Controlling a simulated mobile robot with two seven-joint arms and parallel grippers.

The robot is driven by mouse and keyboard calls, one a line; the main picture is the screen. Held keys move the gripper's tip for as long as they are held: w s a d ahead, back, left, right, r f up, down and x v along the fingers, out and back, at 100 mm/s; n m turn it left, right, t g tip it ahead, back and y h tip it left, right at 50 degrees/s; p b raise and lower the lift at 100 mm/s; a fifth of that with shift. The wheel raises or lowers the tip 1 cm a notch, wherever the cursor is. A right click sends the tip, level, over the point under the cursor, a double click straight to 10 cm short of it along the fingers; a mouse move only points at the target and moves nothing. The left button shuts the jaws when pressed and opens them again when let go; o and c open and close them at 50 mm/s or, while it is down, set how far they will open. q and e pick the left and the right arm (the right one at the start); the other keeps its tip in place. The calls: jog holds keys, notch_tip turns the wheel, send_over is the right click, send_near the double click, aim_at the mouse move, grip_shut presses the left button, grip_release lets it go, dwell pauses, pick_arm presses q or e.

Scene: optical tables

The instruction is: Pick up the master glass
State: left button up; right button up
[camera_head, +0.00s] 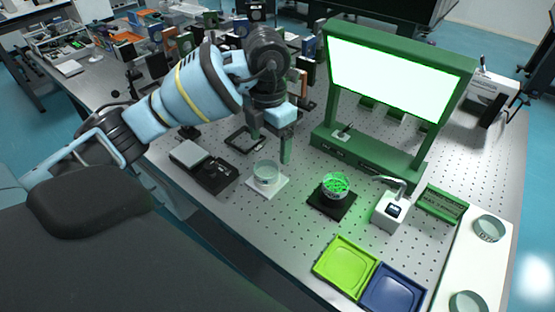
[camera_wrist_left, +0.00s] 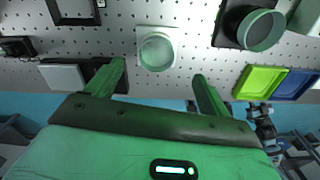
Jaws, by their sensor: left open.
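A clear, pale-green round glass (camera_head: 266,174) stands on a small white pad; it also shows in the left wrist view (camera_wrist_left: 157,52). A second glass (camera_head: 335,186) with bright green contents stands on a black pad (camera_head: 322,205) to its right and shows in the wrist view (camera_wrist_left: 262,30). No label I can read tells which is the master glass. My left gripper (camera_head: 271,146) is open and empty, with green fingers pointing down above and just behind the first glass. In the wrist view its fingertips (camera_wrist_left: 158,72) lie either side of that glass, apart from it. My right gripper is not visible.
A green frame with a bright panel (camera_head: 385,72) stands behind. A white dispenser with a spout (camera_head: 391,211), a green tray (camera_head: 345,266) and a blue tray (camera_head: 393,290) are to the right. Two glasses sit on a white mat (camera_head: 472,262). A scale-like device (camera_head: 213,175) is left.

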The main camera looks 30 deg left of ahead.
aim_at(266, 168)
pick_arm(q)
jog(key=shift+s, duration=0.15)
jog(key=shift+s+f, duration=0.2)
jog(key=shift+f, duration=0.95)
jog(key=shift+w+f, duration=0.1)
jog(key=shift+f, duration=0.05)
jog(key=f, duration=0.4)
jog(key=shift+a, duration=0.3)
jog(key=shift+f, duration=0.55)
jog(key=c, duration=1.2)
jog(key=shift+o, duration=0.2)
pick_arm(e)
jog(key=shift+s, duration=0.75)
pick_arm(q)
jog(key=shift+r, duration=0.1)
